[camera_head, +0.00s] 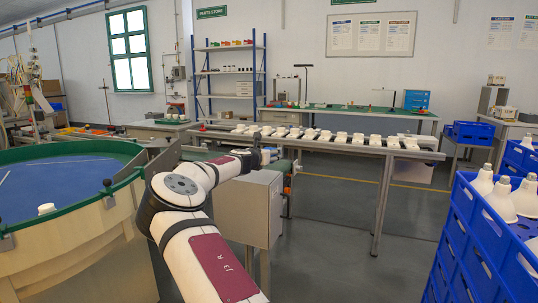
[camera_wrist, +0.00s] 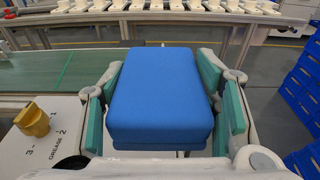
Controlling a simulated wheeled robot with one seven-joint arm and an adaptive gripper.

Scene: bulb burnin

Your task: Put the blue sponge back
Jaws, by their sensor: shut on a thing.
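The blue sponge (camera_wrist: 160,80) fills the middle of the wrist view as a thick, rounded block. My gripper (camera_wrist: 166,92) is shut on it, with a green-padded finger against its left side and another against its right side. The sponge is held above a white box top (camera_wrist: 40,145) and a green belt (camera_wrist: 60,70). In the head view my arm reaches forward over the grey-white cabinet (camera_head: 250,210). The gripper's end is small there, and its hold on the sponge is hard to make out.
A yellow knob (camera_wrist: 33,117) with "GREASE" and number marks stands on the box top, close to my left finger. A roller conveyor (camera_head: 330,140) with several white bulbs runs behind. Blue crates (camera_head: 465,225) with bulbs stand at right. A round blue-topped table (camera_head: 60,190) stands at left.

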